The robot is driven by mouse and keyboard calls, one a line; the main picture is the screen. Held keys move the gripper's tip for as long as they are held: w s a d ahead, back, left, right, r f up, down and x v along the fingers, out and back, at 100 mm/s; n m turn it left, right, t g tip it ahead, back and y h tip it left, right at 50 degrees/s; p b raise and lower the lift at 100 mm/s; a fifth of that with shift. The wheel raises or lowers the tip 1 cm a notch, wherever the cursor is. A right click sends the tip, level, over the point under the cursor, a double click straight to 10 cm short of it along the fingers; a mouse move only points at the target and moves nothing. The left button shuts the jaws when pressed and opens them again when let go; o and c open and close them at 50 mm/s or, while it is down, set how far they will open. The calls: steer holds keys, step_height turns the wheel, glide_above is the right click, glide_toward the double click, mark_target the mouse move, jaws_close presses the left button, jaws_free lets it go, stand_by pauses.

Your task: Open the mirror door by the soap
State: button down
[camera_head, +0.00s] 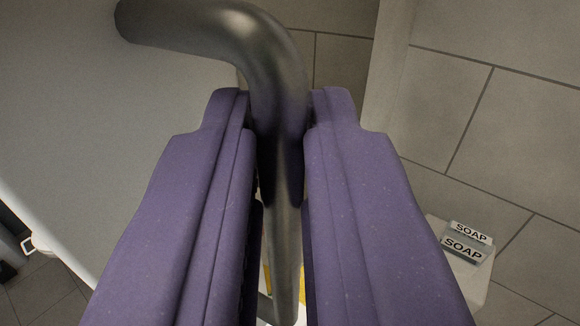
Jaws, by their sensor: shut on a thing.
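My gripper (278,135) has two purple fingers, shut on a dark metal bar handle (278,95). The handle bends from the upper left and runs down between the fingers. Its upper end meets a plain grey door panel (90,130) that fills the left of the view. The lower part of the handle shows between the fingers, and the fingers hide parts of its sides. The soap (466,241), a small box marked SOAP, sits on a pale ledge at the lower right, apart from my gripper. I cannot see a mirror surface on the panel.
A grey tiled wall (500,110) stands at the right behind the fingers. A pale vertical edge (385,70) runs down right of the handle. The pale ledge (478,287) under the soap is close to my right finger in the picture. Dark floor tiles (45,295) show at the lower left.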

steer(key=shift+s+d+r+n+y+p, duration=0.1)
steer(key=shift+d+r+n+y+p, duration=0.15)
steer(key=shift+d+y, duration=0.2)
steer(key=shift+s+d+r+n+y+p, duration=0.1)
steer(key=shift+d+n+y, duration=0.25)
steer(key=shift+d, duration=0.2)
steer(key=shift+w, duration=0.1)
steer(key=c, duration=1.4)
jaws_free()
steer(key=shift+w, duration=0.15)
steer(key=shift+o, duration=0.2)
steer(key=s, duration=0.7)
steer(key=shift+d+f, duration=0.2)
steer(key=shift+d, duration=0.25)
steer(key=shift+s, duration=0.15)
